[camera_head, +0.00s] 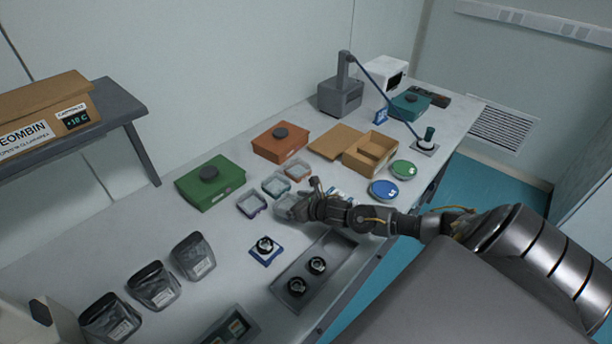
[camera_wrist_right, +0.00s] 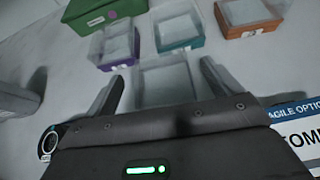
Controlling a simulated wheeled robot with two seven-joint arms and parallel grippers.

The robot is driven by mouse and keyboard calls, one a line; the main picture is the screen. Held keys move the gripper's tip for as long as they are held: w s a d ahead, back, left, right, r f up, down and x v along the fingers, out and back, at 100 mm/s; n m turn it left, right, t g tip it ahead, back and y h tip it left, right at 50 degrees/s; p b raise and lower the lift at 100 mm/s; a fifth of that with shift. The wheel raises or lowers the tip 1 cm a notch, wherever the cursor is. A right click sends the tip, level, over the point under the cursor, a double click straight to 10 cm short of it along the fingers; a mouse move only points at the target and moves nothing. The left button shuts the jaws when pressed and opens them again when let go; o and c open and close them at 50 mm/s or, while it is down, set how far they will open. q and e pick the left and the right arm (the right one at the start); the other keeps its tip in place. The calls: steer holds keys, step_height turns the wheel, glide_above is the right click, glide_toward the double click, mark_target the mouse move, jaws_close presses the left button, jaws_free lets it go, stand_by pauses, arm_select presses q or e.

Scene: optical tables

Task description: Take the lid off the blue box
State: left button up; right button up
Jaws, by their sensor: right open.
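A small clear-walled box with blue trim (camera_head: 251,204) stands on the bench; in the right wrist view it looks blue-purple (camera_wrist_right: 116,48). Whether a lid sits on it is unclear. My right gripper (camera_head: 302,198) is open, just right of it, pointing down towards the bench. A pale clear container or lid (camera_wrist_right: 166,82) lies between its two spread fingers (camera_wrist_right: 163,76), with no clear grip on it. A teal-trimmed box (camera_wrist_right: 178,26) and an orange-trimmed box (camera_wrist_right: 252,16) stand beyond. My left gripper is not in view.
A green box (camera_head: 205,190) and an orange-brown box (camera_head: 275,150), both with dark knobs, stand behind. A grey tray (camera_head: 325,265) with round parts lies in front. Several dark pouches (camera_head: 152,286) stand at front left. An open cardboard box (camera_head: 372,152) stands right.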

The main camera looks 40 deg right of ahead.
steer(key=b+v, duration=0.2)
steer(key=v, duration=0.7)
steer(key=shift+s, duration=0.1)
steer(key=shift+s+r, duration=0.2)
steer(key=shift+s, duration=0.05)
stand_by(0.8)
